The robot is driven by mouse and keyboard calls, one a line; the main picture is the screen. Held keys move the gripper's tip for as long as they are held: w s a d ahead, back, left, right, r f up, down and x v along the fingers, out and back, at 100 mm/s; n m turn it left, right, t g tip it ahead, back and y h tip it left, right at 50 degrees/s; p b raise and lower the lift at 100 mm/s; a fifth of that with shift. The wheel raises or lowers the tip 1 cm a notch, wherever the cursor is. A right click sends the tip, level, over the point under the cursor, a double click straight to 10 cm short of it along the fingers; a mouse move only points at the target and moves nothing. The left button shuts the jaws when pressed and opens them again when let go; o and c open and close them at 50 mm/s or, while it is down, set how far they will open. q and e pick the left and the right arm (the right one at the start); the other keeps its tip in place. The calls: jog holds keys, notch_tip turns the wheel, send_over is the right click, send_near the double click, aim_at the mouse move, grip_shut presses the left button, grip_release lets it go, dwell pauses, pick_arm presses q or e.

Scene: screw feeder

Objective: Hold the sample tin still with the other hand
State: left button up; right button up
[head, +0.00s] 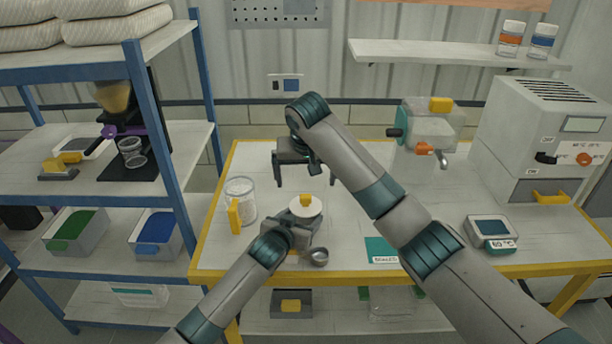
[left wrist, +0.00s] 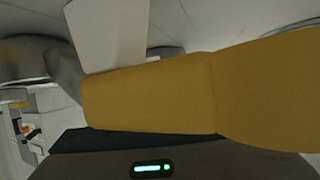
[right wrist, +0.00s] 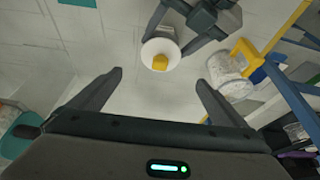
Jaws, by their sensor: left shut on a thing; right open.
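The sample tin (head: 299,207), round and white-topped with a yellow knob, stands on the table. It also shows in the right wrist view (right wrist: 150,50). My left gripper (head: 300,222) is low at its near side, shut on it, with its fingers flanking it in the right wrist view. My right gripper (head: 305,182) is open and empty, pointing down above and behind the tin. Its spread fingers (right wrist: 158,85) show in its own wrist view with the tin beyond them. A large yellow piece (left wrist: 150,95) blocks much of the left wrist view; I cannot tell what it is.
A clear jar (head: 241,195) with a yellow handle stands close left of the tin. A small metal cup (head: 319,257) lies near the front edge.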

aim_at(305, 196)
jog(key=x, duration=1.1)
jog(key=shift+s, duration=0.1)
jog(key=c, duration=1.3)
jog(key=shift+c, duration=0.2)
